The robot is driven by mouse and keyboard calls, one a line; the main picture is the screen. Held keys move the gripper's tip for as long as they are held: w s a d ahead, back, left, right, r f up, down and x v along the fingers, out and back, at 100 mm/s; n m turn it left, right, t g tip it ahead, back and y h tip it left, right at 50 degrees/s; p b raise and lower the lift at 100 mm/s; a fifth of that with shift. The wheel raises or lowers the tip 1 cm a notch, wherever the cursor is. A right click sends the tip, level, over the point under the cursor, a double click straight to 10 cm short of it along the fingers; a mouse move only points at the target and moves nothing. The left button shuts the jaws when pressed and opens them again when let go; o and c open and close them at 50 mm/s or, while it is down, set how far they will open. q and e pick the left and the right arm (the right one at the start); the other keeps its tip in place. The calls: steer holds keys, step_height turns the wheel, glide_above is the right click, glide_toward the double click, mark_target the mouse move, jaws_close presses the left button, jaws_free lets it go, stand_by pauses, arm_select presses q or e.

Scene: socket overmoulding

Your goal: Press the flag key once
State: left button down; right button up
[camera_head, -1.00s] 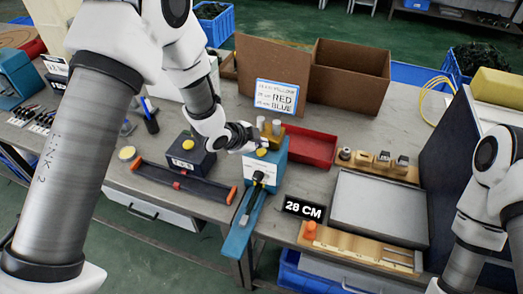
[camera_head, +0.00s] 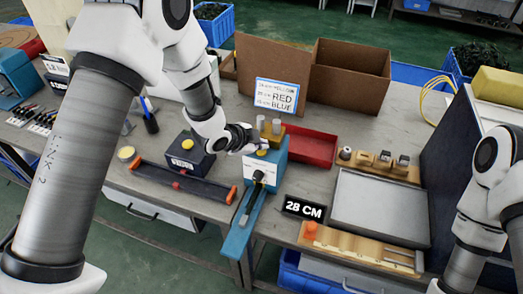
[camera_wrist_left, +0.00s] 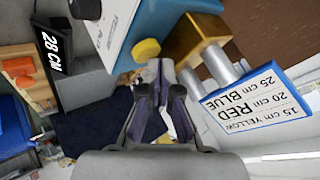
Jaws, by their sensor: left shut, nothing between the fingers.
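A blue machine (camera_head: 266,172) stands mid-table with a long blue arm towards the front edge. Its round yellow key shows in the left wrist view (camera_wrist_left: 146,50). A dark box (camera_head: 184,163) to its left carries another yellow button (camera_head: 187,145). No readable text shows me which is the flag key. My left gripper (camera_head: 259,143) is shut and empty over the top of the blue machine. In the left wrist view its fingertips (camera_wrist_left: 160,64) are close beside the yellow key; I cannot tell whether they touch. My right gripper is out of view.
A sign (camera_head: 277,96) and wooden block with grey pegs stand behind the machine. A red tray (camera_head: 309,150) lies to its right. A "28 CM" display (camera_head: 304,208), grey tray (camera_head: 378,208) and orange knob (camera_head: 310,230) are nearer. A black bar with orange ends (camera_head: 178,183) lies left.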

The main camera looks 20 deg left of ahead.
mark_target(260, 152)
arm_select(q)
steer(key=shift+f+b, duration=0.35)
steer(key=shift+f, duration=0.1)
stand_by(0.4)
steer(key=shift+r, duration=0.1)
steer(key=shift+r+p, duration=0.7)
steer(key=shift+r, duration=0.05)
step_height(260, 152, up, 5)
steer(key=p, duration=0.4)
stand_by(0.7)
